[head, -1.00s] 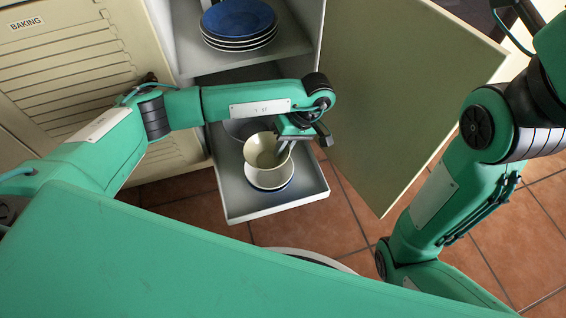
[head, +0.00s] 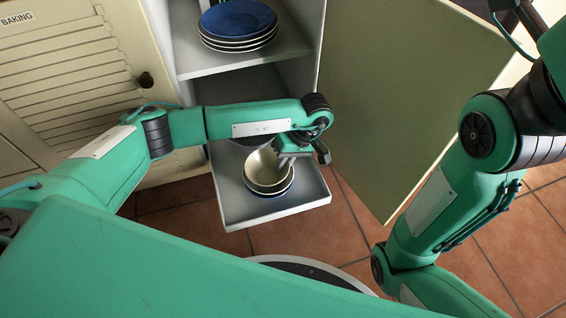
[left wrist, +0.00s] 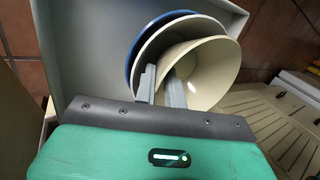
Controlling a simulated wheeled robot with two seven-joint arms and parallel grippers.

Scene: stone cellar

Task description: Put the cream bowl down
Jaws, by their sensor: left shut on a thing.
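The cream bowl (head: 263,170) is in my left gripper (head: 284,160), low over the pulled-out lower shelf (head: 230,205) of the cupboard. In the left wrist view the fingers (left wrist: 162,88) are closed on the near wall of the cream bowl (left wrist: 212,65). Directly beneath it are a white bowl or dish (left wrist: 150,45) and a blue-rimmed one (left wrist: 140,30). The cream bowl looks nested in or just above this stack; I cannot tell whether it touches. My right gripper is out of view; only its arm shows.
A stack of blue plates (head: 238,22) stands on the shelf above. The open cupboard door (head: 395,100) is to the right of the pulled-out shelf. A louvred door (head: 80,75) is on the left. The shelf's front left part is bare.

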